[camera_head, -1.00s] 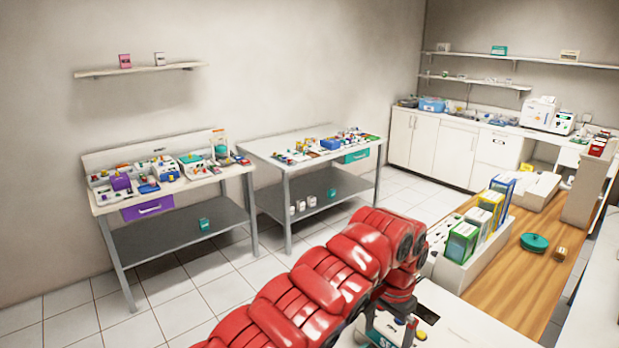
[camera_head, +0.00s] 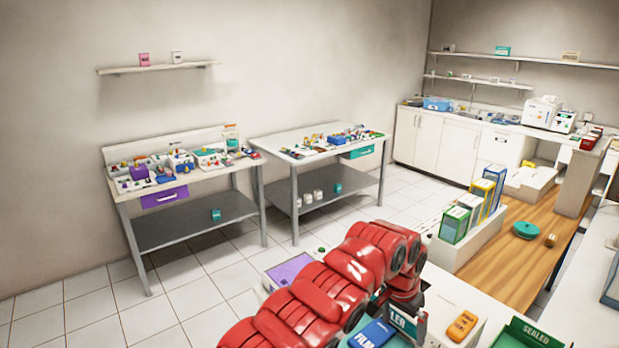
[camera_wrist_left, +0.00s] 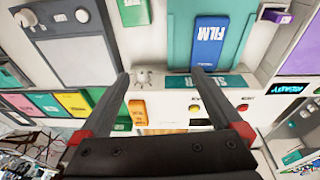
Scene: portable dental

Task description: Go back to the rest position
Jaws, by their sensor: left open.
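My left arm is red and comes in from the bottom of the head view, over a white counter. Its gripper fingers are hidden there by the arm. In the left wrist view the left gripper (camera_wrist_left: 160,73) is open, its two dark fingers apart with nothing held between them. A blue box marked FILM (camera_head: 374,334) lies on a teal surface below the arm; it also shows in the left wrist view (camera_wrist_left: 205,42), beyond the right finger. I cannot tell whether that finger touches it. My right gripper is in neither view.
An orange item (camera_head: 463,325) and a green tray marked SEALED (camera_head: 525,335) are on the counter right of the arm. A white holder with several upright boxes (camera_head: 455,224) stands beyond. Two worktables (camera_head: 205,217) stand along the left wall, with open floor in front.

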